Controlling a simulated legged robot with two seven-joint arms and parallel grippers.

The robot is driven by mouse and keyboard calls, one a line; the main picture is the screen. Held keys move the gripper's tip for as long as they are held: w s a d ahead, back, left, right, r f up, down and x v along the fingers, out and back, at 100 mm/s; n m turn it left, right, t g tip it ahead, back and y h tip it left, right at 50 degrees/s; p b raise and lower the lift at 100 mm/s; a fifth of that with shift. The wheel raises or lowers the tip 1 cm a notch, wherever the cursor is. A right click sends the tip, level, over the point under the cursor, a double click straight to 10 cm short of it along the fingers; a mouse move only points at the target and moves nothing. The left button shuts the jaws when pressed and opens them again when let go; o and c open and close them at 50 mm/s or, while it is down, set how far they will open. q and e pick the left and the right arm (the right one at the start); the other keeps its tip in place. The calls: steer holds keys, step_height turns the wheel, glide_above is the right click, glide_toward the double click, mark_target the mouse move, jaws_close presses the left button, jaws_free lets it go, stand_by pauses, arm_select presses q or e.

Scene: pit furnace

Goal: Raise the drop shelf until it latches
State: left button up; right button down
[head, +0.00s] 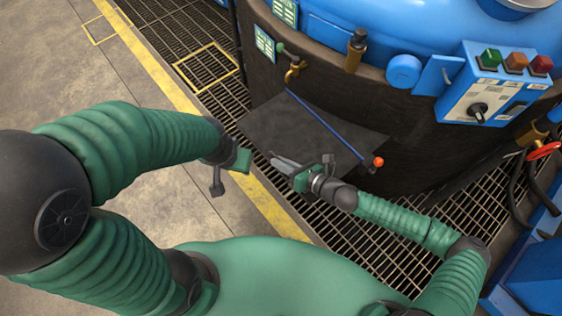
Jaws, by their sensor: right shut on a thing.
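The drop shelf (285,128) is a dark flat plate on the side of the round furnace, standing out over the floor grating. A blue rod (325,123) runs across it in the picture. A small orange ball (378,161) shows near the rod's lower end. My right gripper (278,162) is shut at the shelf's near edge, with the shelf edge between its fingers; the exact contact is small to see. My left gripper (242,160) is to the left, apart from the shelf, and its finger gap is not clear. Whether a latch is engaged cannot be seen.
The dark furnace wall (410,135) rises behind the shelf. A blue control box (495,85) with green, orange and red buttons is at the upper right. A red valve wheel (543,150) and hoses are at right. Concrete floor (80,75) at left is clear.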

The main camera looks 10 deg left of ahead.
steer(key=c, duration=1.8)
jaws_free()
steer(key=shift+r, duration=0.25)
steer(key=shift+o, duration=0.2)
steer(key=shift+f, duration=0.15)
steer(key=p+v, duration=0.2)
steer(key=v, duration=1.4)
steer(key=shift+d+p, duration=0.2)
steer(key=shift+p, duration=0.15)
steer(key=shift+s+d, duration=0.15)
steer(key=shift+d, duration=0.05)
